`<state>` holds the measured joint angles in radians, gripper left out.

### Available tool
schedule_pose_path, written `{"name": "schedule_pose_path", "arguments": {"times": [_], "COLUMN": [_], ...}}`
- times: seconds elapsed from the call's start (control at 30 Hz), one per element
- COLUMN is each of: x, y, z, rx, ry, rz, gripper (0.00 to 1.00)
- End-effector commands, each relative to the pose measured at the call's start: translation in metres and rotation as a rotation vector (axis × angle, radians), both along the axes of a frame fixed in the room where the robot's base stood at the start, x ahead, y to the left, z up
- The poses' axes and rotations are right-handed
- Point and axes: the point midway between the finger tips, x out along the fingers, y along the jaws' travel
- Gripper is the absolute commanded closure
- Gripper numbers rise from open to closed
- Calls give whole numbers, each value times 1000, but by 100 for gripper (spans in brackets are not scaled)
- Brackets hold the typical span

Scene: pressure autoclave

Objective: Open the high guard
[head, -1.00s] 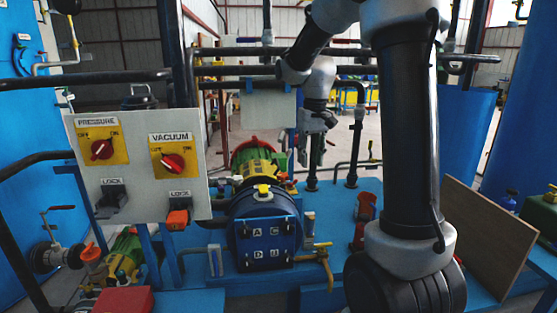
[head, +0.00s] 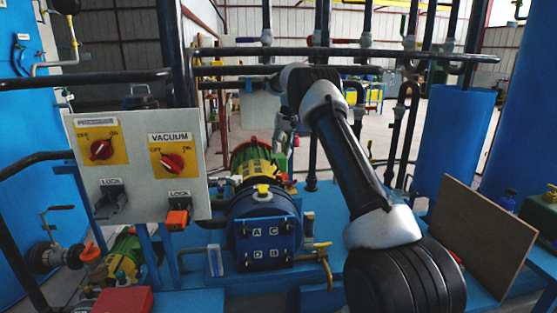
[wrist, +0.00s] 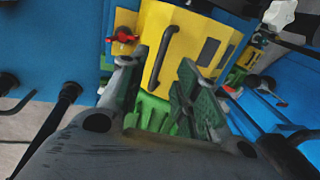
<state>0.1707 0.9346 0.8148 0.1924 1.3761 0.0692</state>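A yellow cover (wrist: 190,45) with a black bar handle (wrist: 166,55) lies ahead of my gripper in the wrist view; it looks like the guard. In the head view a yellow cover (head: 257,168) sits over the green machine behind the blue drum; it seems to be the same one. My gripper (wrist: 157,68) is open, with nothing between its fingers. The handle appears beyond the fingertips and apart from them.
A control panel (head: 135,190) with PRESSURE and VACUUM switches stands at left. Black pipes (head: 345,53) cross above the machine. A blue drum (head: 264,230) and a brown board (head: 480,238) are in front and right.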

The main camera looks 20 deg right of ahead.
Motion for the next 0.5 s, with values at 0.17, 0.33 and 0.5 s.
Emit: {"name": "schedule_pose_path", "arguments": {"times": [0.17, 0.33, 0.5], "x": [1, 2, 3], "y": [6, 8, 9], "z": [-31, -46, -49], "rx": [1, 0, 0], "ry": [2, 0, 0], "rz": [0, 1, 1], "gripper": [68, 68, 68]}}
